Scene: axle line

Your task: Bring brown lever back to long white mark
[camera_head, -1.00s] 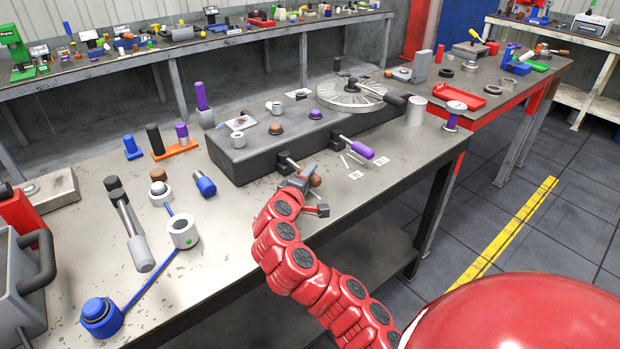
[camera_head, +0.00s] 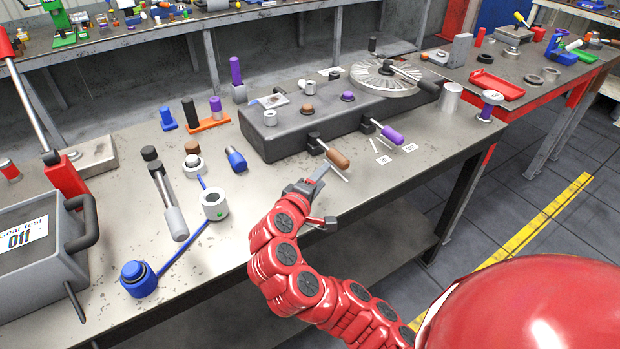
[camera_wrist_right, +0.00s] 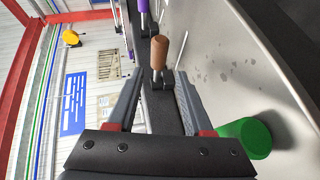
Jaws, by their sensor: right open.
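The brown lever (camera_head: 338,158) sticks out from the front of the dark grey box (camera_head: 290,135) on the bench; it also shows in the right wrist view (camera_wrist_right: 160,48). A long thin white mark (camera_head: 338,174) lies on the bench beside it and shows right of the lever in the wrist view (camera_wrist_right: 181,52). My right gripper (camera_head: 327,197) is open and empty, just in front of the lever's handle. In the wrist view the handle stands ahead, between the lines of its fingers (camera_wrist_right: 160,80). My left gripper is not in view.
A purple lever (camera_head: 392,134) stands right of the brown one, with a shorter white mark (camera_head: 373,146) and small labels by it. A turntable (camera_head: 385,78) tops the box's right end. A white ring on a blue arm (camera_head: 214,204) stands left.

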